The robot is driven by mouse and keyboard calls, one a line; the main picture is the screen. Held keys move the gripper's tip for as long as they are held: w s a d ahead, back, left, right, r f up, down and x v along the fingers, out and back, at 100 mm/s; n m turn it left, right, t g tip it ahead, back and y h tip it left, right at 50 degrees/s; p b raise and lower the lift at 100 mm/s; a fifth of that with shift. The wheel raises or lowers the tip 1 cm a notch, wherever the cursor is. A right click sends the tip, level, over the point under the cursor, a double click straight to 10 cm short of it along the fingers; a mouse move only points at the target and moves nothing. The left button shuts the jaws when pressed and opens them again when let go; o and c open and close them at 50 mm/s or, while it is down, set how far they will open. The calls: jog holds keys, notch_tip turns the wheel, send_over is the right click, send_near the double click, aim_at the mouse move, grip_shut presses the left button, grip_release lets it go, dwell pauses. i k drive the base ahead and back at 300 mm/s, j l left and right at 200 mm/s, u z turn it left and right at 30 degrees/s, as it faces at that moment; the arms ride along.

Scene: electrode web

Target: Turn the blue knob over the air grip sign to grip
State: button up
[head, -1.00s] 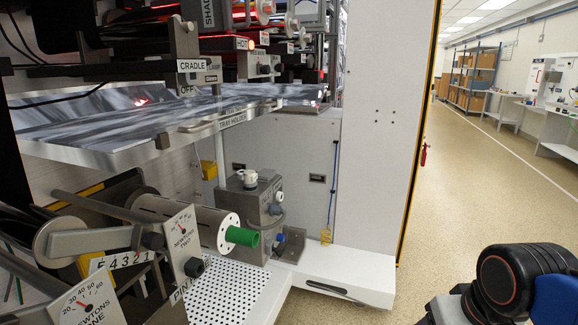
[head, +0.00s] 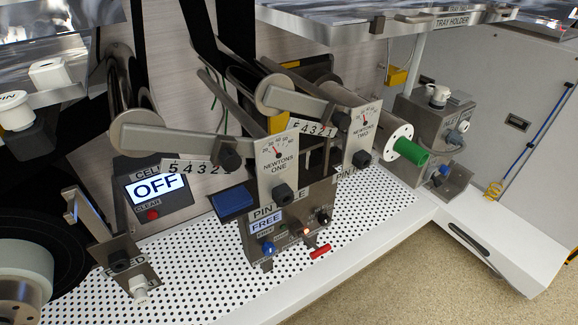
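Two blue knobs show in the head view, and I cannot read an air grip sign at either. One small blue knob (head: 268,249) is on the front of the pin table box (head: 290,222), below a lit "FREE" display (head: 266,221). Another blue knob (head: 443,170) is low on the grey metal box (head: 425,125) at the right, beside the green-ended roller (head: 411,152). How either knob is turned is too small to tell. My gripper is not in view.
A white perforated table (head: 200,262) runs across the front. Two tension dials, Newtons one (head: 278,155) and Newtons two (head: 362,135), stand above the pin table box. A tray holder (head: 452,22) overhangs at upper right. Bare floor (head: 400,275) lies at lower right.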

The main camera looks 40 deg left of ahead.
aim_at(269, 248)
jog(key=u, duration=2.1)
